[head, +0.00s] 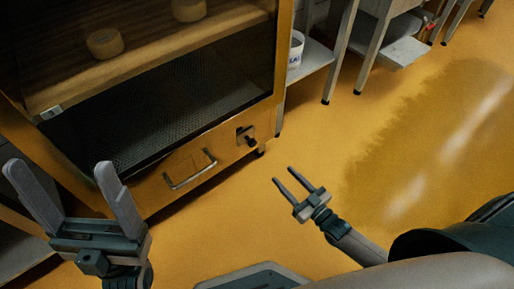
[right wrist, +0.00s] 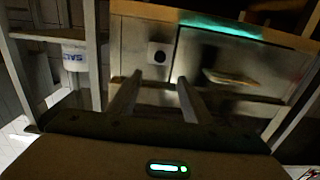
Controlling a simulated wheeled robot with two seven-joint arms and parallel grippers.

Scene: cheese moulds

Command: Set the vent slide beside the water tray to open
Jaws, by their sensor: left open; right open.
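The vent slide (head: 245,134) is a small plate with a dark knob on the lower front of the cabinet, right of the water tray (head: 178,166) with its bar handle (head: 190,170). I cannot tell its setting. In the right wrist view the vent slide (right wrist: 159,54) is a pale square with a dark round spot, beside the water tray front (right wrist: 205,60). My right gripper (head: 283,174) is open and empty, apart from the cabinet, to the right of the vent slide. My left gripper (head: 61,165) is open and empty, in front of the cabinet's left side.
The cabinet (head: 265,116) holds round cheeses (head: 105,42) on a wooden shelf behind its front. A white bucket (head: 296,49) stands on a low shelf of a metal table (head: 318,60) to the right. The yellow floor (head: 320,140) right of the cabinet is clear.

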